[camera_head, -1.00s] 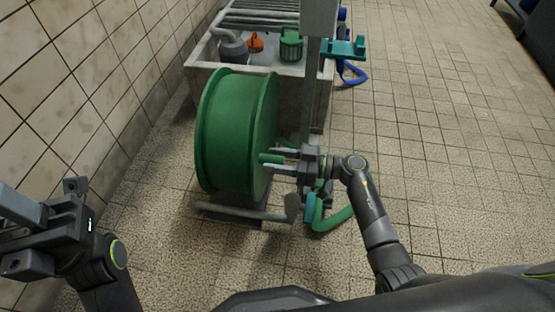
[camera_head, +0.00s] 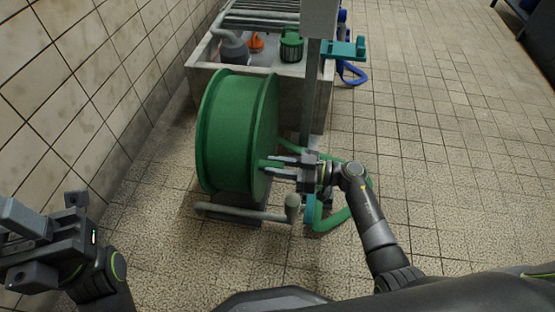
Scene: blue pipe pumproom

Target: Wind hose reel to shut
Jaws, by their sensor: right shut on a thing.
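The green hose reel (camera_head: 232,130) stands upright in the middle of the head view, its right face turned toward my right arm. My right gripper (camera_head: 277,166) reaches in from the right and is shut on the reel's green handle (camera_head: 266,163), close against that face. The jaws hide part of the handle. A green hose (camera_head: 335,217) curves on the floor at the right, partly behind my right arm. My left gripper (camera_head: 22,248) is at the lower left, well away from the reel, with its fingers apart and empty.
A grey bar with a rounded end (camera_head: 291,207) lies low in front of the reel. A stone trough (camera_head: 318,95) with green and orange items stands behind, beside a grey post (camera_head: 309,90). The tiled wall is left. The floor at right is open.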

